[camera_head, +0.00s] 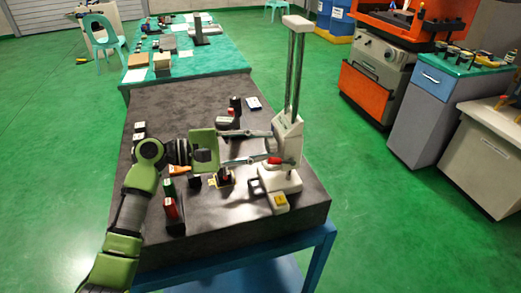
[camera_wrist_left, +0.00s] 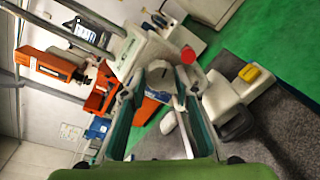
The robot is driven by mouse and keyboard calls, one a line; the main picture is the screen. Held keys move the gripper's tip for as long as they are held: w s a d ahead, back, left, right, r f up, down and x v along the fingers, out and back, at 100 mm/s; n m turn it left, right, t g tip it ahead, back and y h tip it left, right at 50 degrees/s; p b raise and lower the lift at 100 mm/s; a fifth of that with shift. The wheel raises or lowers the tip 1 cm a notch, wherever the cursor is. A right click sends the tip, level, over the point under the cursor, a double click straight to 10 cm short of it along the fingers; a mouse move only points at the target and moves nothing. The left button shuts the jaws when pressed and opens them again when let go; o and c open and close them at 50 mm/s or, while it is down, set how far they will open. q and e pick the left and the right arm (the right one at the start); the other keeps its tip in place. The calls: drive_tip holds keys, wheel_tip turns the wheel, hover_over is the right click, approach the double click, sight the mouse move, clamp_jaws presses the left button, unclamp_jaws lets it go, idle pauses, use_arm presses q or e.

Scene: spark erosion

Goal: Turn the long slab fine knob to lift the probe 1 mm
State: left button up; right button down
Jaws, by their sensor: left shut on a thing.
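The height gauge (camera_head: 288,130) is a pale instrument with two tall columns and a white base, standing upright near the right edge of the dark slab (camera_head: 240,235). My left gripper (camera_head: 270,147) reaches it from the left, with one finger on each side of its body. In the left wrist view the fingers (camera_wrist_left: 158,85) close around a round grey knob (camera_wrist_left: 159,72) on the gauge's pale body. A red knob (camera_wrist_left: 188,55) sits just right of the fingers there. The probe tip cannot be made out. My right gripper is not in view.
A green-topped table (camera_head: 225,62) stands behind the slab.

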use_arm(q)
drive_tip(key=m+b, duration=0.2)
drive_tip(key=m, duration=0.1)
drive_tip(key=m+t+b, duration=0.1)
drive_tip(key=m+b, duration=0.1)
drive_tip(key=shift+s+f, duration=0.1)
drive_tip(key=shift+f, duration=0.2)
drive_tip(key=shift+m+b, duration=1.1)
drive_tip(key=shift+b, duration=0.1)
drive_tip(key=shift+d+r+m+t+b, duration=0.1)
drive_tip(key=shift+m+t+b, duration=0.3)
drive_tip(key=shift+m+b, duration=0.85)
drive_tip(key=o, duration=1.1)
drive_tip(key=shift+s, duration=0.1)
drive_tip(key=v, duration=1.2)
drive_tip(key=shift+r, duration=0.1)
